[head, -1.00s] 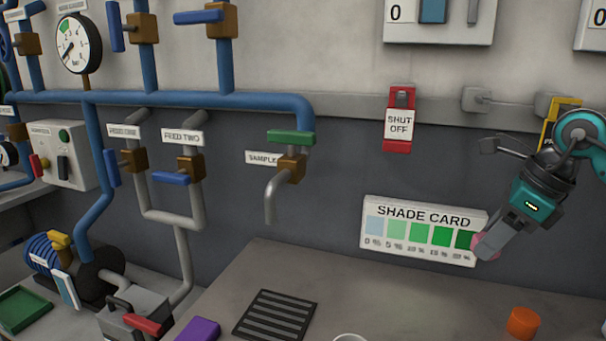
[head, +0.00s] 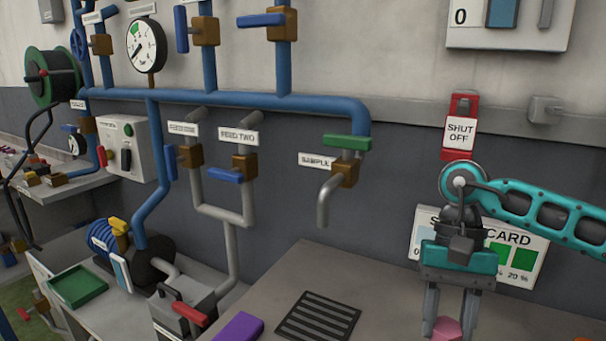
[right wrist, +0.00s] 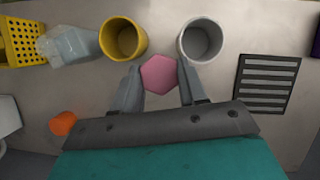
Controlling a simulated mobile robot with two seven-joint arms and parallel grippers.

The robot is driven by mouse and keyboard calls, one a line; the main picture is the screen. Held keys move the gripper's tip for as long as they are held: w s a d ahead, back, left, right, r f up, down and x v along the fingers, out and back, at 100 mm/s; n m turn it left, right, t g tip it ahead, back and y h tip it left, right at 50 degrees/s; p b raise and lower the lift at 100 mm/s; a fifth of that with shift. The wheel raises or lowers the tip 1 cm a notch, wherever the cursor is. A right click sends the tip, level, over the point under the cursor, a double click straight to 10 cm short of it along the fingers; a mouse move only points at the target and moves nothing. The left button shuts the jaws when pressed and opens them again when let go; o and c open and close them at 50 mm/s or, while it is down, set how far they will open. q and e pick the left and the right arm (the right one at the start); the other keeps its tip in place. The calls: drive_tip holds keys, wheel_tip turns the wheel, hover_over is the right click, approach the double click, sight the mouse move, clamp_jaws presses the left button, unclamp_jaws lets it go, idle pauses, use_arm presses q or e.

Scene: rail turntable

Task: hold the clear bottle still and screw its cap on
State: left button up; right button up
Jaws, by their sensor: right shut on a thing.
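My right gripper (head: 448,330) is shut on a pink hexagonal piece (head: 447,329), held between its fingertips above the bench. The piece also shows in the right wrist view (right wrist: 159,74); I cannot tell whether it is the cap. In that view a pale, see-through bottle-like thing (right wrist: 70,46) is at the upper left, apart from the gripper. I cannot tell whether it stands or lies. A small orange piece (right wrist: 63,123) is on the bench at the left. My left gripper is not in view.
A yellow cup (right wrist: 122,38) and a grey cup (right wrist: 200,40) stand just beyond the fingertips. A yellow holed holder (right wrist: 20,42) is at far left. A slotted dark grate (head: 318,315) and a purple block (head: 238,328) are on the bench, below the sample spout (head: 325,203).

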drive_tip(key=n, duration=0.2)
drive_tip(key=a+n+h, duration=0.1)
drive_tip(key=shift+s+f+n, duration=0.25)
drive_tip(key=shift+s+n, duration=0.05)
drive_tip(key=shift+s, duration=0.1)
drive_tip(key=shift+r, duration=0.1)
drive_tip(key=shift+d, duration=0.1)
